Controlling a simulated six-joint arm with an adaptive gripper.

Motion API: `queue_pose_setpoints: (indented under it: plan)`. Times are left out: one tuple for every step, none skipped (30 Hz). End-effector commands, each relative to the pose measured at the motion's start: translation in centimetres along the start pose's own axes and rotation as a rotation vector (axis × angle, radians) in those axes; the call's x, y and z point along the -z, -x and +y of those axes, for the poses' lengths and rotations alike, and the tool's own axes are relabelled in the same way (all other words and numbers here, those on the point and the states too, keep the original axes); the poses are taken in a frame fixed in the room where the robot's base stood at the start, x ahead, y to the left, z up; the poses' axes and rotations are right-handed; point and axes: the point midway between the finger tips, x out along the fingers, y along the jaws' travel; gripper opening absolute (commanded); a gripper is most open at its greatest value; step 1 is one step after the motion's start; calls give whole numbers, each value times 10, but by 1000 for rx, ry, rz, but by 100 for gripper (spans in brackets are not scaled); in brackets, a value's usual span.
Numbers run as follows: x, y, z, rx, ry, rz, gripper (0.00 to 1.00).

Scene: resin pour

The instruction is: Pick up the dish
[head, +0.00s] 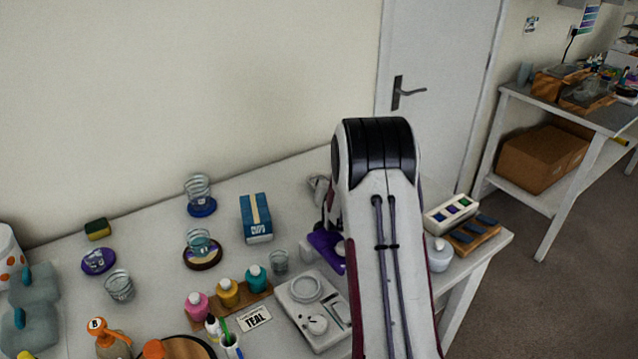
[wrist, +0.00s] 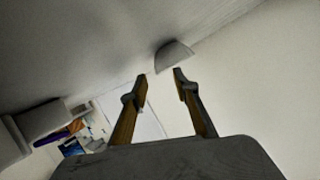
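A shallow round pale dish (head: 305,288) appears to sit on a light grey device on the table in the head view; I cannot tell for certain that it is the dish meant. My gripper (wrist: 160,75) shows in the wrist view with its two fingers spread apart and nothing between them. A grey half-dome shape (wrist: 173,56) appears beyond the fingertips; I cannot tell what it is. In the head view my arm hides most of the gripper and part of the table behind it.
A purple object (head: 325,250) is partly hidden by my arm. A white jar (head: 439,254) stands right of my arm. The back left tabletop has free room.

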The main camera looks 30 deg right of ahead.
Motion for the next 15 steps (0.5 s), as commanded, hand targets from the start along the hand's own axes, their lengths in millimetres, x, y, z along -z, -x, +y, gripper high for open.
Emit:
queue_pose_setpoints:
  plan:
    - [0, 0, 0, 0, 0, 0, 30]
    - [0, 0, 0, 0, 0, 0, 30]
    - [0, 0, 0, 0, 0, 0, 30]
    - [0, 0, 0, 0, 0, 0, 30]
    - [0, 0, 0, 0, 0, 0, 30]
    - [0, -1, 0, 0, 0, 0, 30]
    - [0, -2, 0, 0, 0, -1, 30]
    - [0, -2, 0, 0, 0, -1, 30]
    - [0, -4, 0, 0, 0, -1, 30]
    - [0, -5, 0, 0, 0, -1, 30]
    - [0, -7, 0, 0, 0, 0, 30]
    - [0, -9, 0, 0, 0, -1, 30]
    - [-1, -10, 0, 0, 0, -1, 30]
    - [-1, -12, 0, 0, 0, -2, 30]
    - [0, -15, 0, 0, 0, -1, 30]
